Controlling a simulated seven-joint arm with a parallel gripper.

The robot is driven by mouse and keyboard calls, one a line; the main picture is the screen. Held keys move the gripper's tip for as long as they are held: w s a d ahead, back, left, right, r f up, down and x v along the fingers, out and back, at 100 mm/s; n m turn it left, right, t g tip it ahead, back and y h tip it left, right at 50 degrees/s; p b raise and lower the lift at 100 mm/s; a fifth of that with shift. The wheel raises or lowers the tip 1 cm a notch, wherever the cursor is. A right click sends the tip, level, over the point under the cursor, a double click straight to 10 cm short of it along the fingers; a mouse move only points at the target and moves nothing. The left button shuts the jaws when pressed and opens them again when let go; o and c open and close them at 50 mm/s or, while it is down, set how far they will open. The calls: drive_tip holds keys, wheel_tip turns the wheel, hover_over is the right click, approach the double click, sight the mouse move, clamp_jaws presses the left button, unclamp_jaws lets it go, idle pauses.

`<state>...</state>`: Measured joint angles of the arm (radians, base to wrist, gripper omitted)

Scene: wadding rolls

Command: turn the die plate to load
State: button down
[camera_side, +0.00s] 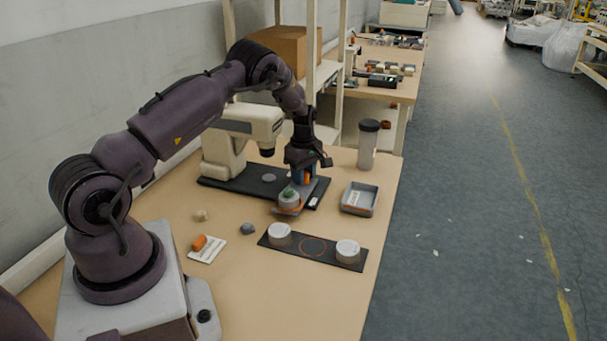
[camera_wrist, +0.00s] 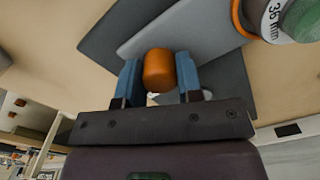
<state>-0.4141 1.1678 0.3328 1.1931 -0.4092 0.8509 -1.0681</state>
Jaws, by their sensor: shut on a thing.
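The die plate is a grey plate (camera_wrist: 190,32) under my gripper in the wrist view. It carries an upright orange knob (camera_wrist: 158,70). My gripper (camera_wrist: 158,82) has its blue fingers shut on this knob. A round die (camera_wrist: 270,12) marked "36 mm", with an orange ring and a green piece in its top, stands at the upper right of the wrist view. In the side view the die (camera_side: 290,199) is just in front of my gripper (camera_side: 306,177), at the front edge of the black base (camera_side: 225,182). My gripper hides much of the plate there.
A cream press (camera_side: 228,140) stands behind, to the left. A grey tray (camera_side: 360,199) and a lidded clear jar (camera_side: 367,145) are at the right. In front lie a black strip (camera_side: 296,252) with two white discs, a card (camera_side: 208,252) with an orange roll, and small lumps (camera_side: 247,229).

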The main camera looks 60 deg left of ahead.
drive_tip(key=shift+r, duration=0.1)
drive_tip(key=c, duration=0.8)
unclamp_jaws()
wheel_tip(320, 180, up, 13)
drive_tip(key=shift+f, duration=0.1)
